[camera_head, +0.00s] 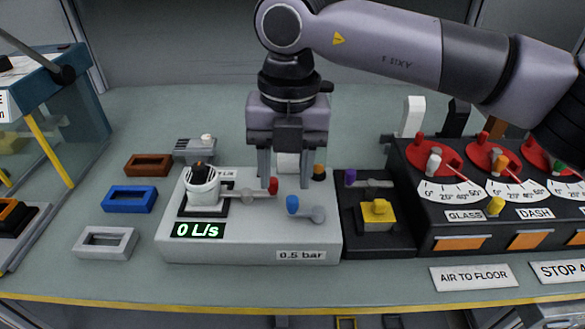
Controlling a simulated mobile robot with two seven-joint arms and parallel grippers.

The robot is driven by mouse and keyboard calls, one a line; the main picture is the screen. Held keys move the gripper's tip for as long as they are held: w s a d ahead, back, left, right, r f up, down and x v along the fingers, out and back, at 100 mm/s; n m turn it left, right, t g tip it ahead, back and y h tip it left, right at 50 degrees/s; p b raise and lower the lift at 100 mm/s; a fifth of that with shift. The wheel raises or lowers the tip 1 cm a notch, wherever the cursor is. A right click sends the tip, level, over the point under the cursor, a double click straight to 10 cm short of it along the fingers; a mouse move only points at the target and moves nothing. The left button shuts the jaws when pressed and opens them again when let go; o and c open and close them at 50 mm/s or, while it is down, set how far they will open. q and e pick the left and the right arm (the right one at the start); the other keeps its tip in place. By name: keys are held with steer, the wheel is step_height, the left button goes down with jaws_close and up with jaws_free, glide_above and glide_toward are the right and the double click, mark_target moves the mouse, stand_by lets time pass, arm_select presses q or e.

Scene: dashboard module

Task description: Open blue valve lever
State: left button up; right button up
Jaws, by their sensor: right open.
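The blue valve lever (292,205) is on the front right of the white panel box (250,245). Its blue knob points left, and its grey arm runs right to a round pivot. My right gripper (285,178) points down over the box, just behind and above the blue knob. Its two fingers are apart with nothing held between them, and they do not appear to touch the blue lever. A red-tipped lever (272,186) is close to the left finger. The display (197,230) reads 0 L/s, and a label reads 0.5 bar. My left gripper is out of view.
A black module with a yellow button (378,211) and a purple knob (350,177) stands right of the box. A black panel with red dials (432,155) is further right. Brown (148,165), blue (129,199) and grey (105,243) frames lie to the left.

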mark_target(292, 198)
steer(key=shift+w+d+r+h, duration=0.3)
steer(key=shift+w+d, duration=0.1)
steer(key=shift+w, duration=0.15)
steer(key=shift+w+d+f, duration=0.1)
steer(key=shift+w+f, duration=0.05)
steer(key=shift+s+f+p, duration=0.2)
steer(key=shift+f+p, duration=0.35)
steer(key=shift+f, duration=2.8)
steer(key=shift+c, duration=0.4)
jaws_close()
